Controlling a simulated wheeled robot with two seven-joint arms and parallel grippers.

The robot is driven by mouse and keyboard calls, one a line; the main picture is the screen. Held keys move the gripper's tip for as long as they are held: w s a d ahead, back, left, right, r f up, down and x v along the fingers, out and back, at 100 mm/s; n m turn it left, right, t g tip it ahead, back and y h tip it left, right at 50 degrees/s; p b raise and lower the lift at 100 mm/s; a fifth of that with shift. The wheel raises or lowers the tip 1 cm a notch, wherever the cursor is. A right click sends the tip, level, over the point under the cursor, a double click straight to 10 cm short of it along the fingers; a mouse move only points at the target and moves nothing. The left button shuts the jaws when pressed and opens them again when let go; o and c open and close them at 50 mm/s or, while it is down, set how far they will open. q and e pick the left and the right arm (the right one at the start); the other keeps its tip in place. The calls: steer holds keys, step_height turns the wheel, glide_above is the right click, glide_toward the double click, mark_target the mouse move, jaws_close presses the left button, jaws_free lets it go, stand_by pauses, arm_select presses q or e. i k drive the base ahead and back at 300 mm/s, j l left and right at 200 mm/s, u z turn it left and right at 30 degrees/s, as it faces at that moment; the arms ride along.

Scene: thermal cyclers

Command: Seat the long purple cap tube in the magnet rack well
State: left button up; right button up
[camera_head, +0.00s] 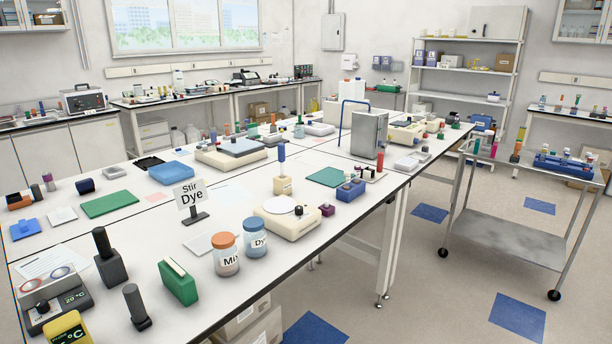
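Neither of my grippers is in view. I cannot pick out the long purple cap tube for certain. A tall tube with a blue-violet top (282,152) stands upright in a small cream block (283,186) at mid table. Another purple tube (494,148) stands on the cart at the right. A small dark purple piece (326,210) sits right of the round-plated stirrer (288,220). A blue block with wells (350,191) stands near the table's right edge; whether it is the magnet rack is not clear.
A green box (178,283) and dark upright tools (109,258) are at front left. A steel cart (505,241) stands right, with clear floor between.

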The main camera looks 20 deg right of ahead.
mark_target(366, 171)
steer(key=i+l+u, duration=0.2)
steer(key=l+u, duration=0.15)
steer(key=l, duration=0.25)
steer(key=i+l+u, duration=0.15)
steer(key=l+u, duration=0.25)
steer(key=l, duration=0.2)
steer(key=l+u, duration=0.35)
steer(key=l, duration=0.3)
steer(key=l+u, duration=0.15)
steer(key=l, duration=2.75)
